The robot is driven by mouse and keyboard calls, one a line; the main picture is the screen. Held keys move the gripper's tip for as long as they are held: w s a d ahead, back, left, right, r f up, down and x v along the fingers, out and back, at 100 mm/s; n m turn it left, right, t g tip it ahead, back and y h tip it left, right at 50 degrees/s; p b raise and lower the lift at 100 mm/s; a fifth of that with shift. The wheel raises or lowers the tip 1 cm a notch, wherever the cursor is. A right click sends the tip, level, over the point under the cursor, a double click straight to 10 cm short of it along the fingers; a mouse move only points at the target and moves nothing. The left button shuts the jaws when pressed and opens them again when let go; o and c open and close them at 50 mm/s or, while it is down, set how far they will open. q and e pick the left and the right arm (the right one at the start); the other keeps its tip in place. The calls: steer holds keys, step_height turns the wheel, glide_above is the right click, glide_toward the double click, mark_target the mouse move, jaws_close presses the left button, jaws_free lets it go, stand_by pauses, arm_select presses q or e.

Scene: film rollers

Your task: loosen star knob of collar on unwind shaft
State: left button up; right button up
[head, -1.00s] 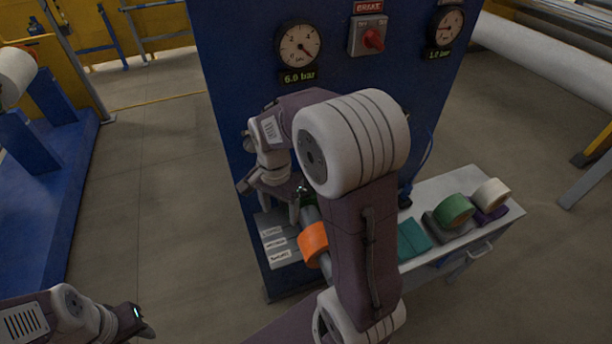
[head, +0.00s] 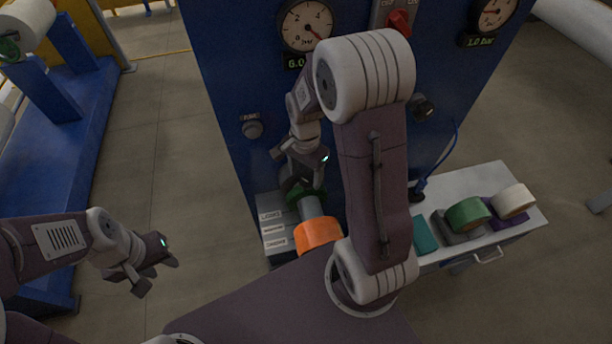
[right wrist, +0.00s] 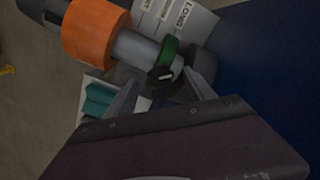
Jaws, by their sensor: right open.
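The unwind shaft (head: 308,208) is a grey bar in front of the blue cabinet, with an orange roll (head: 318,232) on its near part. A green collar (right wrist: 170,56) sits on the shaft nearer the cabinet. A small dark knob with a pale mark (right wrist: 164,74) shows at the collar in the right wrist view. My right gripper (right wrist: 166,88) is open, its fingers apart on either side of the knob and collar; I cannot tell whether they touch. In the head view my right gripper (head: 294,182) partly hides the collar. My left gripper (head: 148,280) is at the lower left, away from the shaft; its jaw gap is unclear.
The blue cabinet (head: 240,90) carries gauges, a red brake switch (head: 400,22) and a round button (head: 252,126). A labelled panel (head: 272,230) lies beside the shaft. A side table (head: 478,182) at right holds tape rolls.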

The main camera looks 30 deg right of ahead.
mark_target(308, 179)
steer(key=f, duration=0.1)
steer(key=d+f, duration=0.1)
steer(key=w+f, duration=0.1)
steer(key=shift+d, duration=0.25)
steer(key=shift+s+f, duration=0.1)
steer(key=shift+s+a+r, duration=0.2)
steer(key=shift+s+a, duration=0.15)
steer(key=shift+a, duration=0.25)
steer(key=shift+s+a, duration=0.1)
steer(key=shift+c, duration=1.2)
steer(key=shift+w+d, duration=0.2)
steer(key=shift+d, duration=0.05)
jaws_close()
arm_select(q)
steer(key=shift+w+d+r, duration=0.1)
steer(key=shift+d+r, duration=0.15)
